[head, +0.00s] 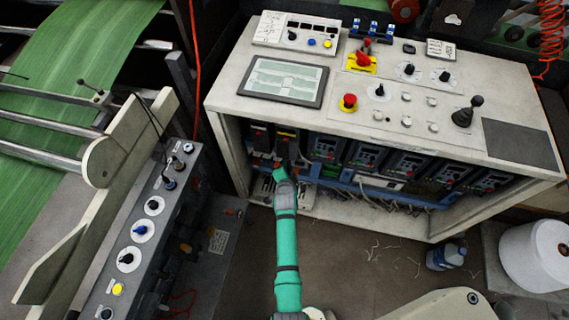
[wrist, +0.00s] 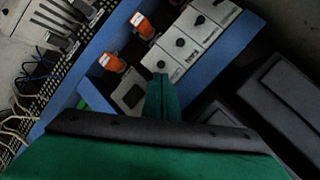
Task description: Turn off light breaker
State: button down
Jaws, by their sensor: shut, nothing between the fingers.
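My gripper (wrist: 162,80) is shut and empty, its green fingers together in the wrist view. Its tip is over or against a row of white switch modules (wrist: 195,25) with black knobs, set in a blue frame; I cannot tell whether it touches. Two orange levers, one upper (wrist: 142,25) and one lower (wrist: 111,62), stand just left of the fingertips. In the head view my gripper (head: 283,165) reaches into the left bay of the open cabinet (head: 228,145) and hides part of the switches.
Grey drive units (head: 366,158) fill the cabinet right of my gripper, with loose cables below. The console top carries a screen (head: 283,81) and a red emergency button (head: 348,102). A second control box (head: 140,240) stands left. Dark boxes (wrist: 285,95) lie right in the wrist view.

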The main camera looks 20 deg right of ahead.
jog(key=shift+w+d+f, duration=0.35)
jog(key=shift+w, duration=0.1)
jog(key=shift+a, duration=0.1)
jog(key=shift+s+a+f, duration=0.15)
jog(key=shift+a+f, duration=0.1)
jog(key=shift+f, duration=0.25)
dwell(0.6)
jog(key=shift+f, duration=0.35)
jog(key=shift+s+r, duration=0.25)
jog(key=shift+r, duration=0.6)
